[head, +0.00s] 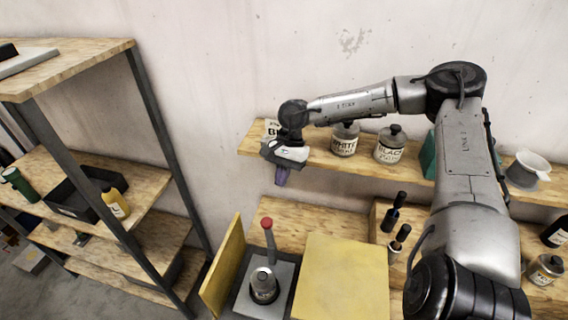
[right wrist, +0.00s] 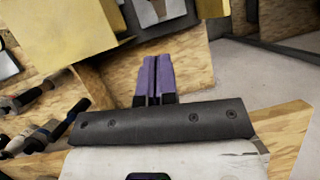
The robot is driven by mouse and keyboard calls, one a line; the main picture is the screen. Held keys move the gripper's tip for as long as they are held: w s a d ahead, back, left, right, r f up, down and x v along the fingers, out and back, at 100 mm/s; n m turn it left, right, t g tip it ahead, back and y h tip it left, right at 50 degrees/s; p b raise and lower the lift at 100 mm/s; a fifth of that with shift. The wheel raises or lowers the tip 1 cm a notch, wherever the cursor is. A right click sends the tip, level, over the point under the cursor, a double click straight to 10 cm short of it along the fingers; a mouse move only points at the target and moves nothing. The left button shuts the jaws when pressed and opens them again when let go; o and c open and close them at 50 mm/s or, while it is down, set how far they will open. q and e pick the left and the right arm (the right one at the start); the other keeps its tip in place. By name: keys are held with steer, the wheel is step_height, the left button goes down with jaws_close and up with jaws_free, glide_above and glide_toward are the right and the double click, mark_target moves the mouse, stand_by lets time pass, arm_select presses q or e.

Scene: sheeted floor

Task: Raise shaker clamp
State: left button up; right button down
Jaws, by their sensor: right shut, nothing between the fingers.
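The shaker has a grey base plate (head: 280,300) and stands between two yellow panels, low in the middle of the head view. A small metal can (head: 264,286) with a dark label sits on it. A lever with a red knob (head: 267,223) stands upright behind the can; I take it to be the clamp's handle. My right gripper (head: 281,178) is above and behind the knob, fingers pointing down, apart from it. Its purple fingers (right wrist: 154,78) are pressed together and empty in the right wrist view. My left gripper is not in view.
A yellow panel (head: 225,268) stands left of the shaker and another (head: 342,277) lies right of it. Paint jars, including one marked white (head: 344,140), line the wall shelf. Dark-handled tools (head: 397,212) stand at right. A shelving rack (head: 95,75) stands left.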

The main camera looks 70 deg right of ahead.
steer(key=a+f, duration=0.5)
steer(key=shift+w+a+f+p, duration=0.15)
steer(key=shift+a+f+p, duration=0.1)
steer(key=shift+a+p, duration=0.2)
steer(key=shift+d, duration=0.1)
